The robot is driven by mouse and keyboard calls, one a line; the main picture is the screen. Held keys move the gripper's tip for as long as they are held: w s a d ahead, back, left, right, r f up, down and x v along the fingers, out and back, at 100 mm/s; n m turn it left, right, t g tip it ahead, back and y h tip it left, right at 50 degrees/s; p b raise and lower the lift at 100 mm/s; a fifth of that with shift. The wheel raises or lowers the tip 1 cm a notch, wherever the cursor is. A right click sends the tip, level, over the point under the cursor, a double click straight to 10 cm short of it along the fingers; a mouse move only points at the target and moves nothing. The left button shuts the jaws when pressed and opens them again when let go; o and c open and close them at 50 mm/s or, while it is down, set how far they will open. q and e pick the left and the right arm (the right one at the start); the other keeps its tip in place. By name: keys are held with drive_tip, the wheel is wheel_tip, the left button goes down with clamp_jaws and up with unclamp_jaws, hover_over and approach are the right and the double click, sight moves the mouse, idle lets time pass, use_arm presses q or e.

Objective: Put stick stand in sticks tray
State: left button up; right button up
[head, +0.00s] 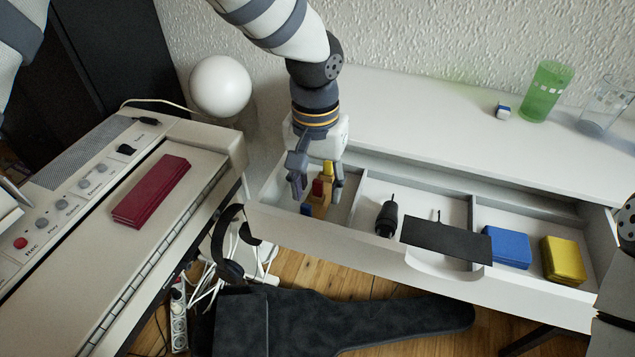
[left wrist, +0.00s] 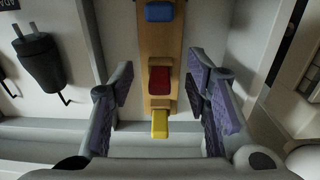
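The stick stand is a wooden strip (head: 318,209) with a yellow, a red and a blue block on it. It is in the left compartment (head: 343,210) of the open drawer, which seems to be the sticks tray. Whether it rests on the floor there I cannot tell. My left gripper (head: 318,184) points down over this compartment. In the left wrist view its fingers (left wrist: 160,82) are spread wide on both sides of the stand (left wrist: 164,47), with gaps. The gripper partly hides the stand in the head view. My right gripper is not in view.
The drawer's other compartments hold a black device (head: 387,219), a black flat plate (head: 445,240), a blue block (head: 508,247) and a yellow block (head: 563,260). A green cup (head: 547,90) and a clear glass (head: 606,104) stand on the white desk (head: 430,120). The piano (head: 95,200) is at left.

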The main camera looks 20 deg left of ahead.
use_arm(q)
drive_tip(key=shift+r+p, duration=0.8)
drive_tip(key=shift+r, duration=1.75)
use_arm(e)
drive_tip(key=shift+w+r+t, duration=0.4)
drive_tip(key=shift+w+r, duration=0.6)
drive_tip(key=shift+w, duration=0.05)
use_arm(q)
wheel_tip(320, 180, up, 12)
drive_tip(key=shift+a, duration=0.15)
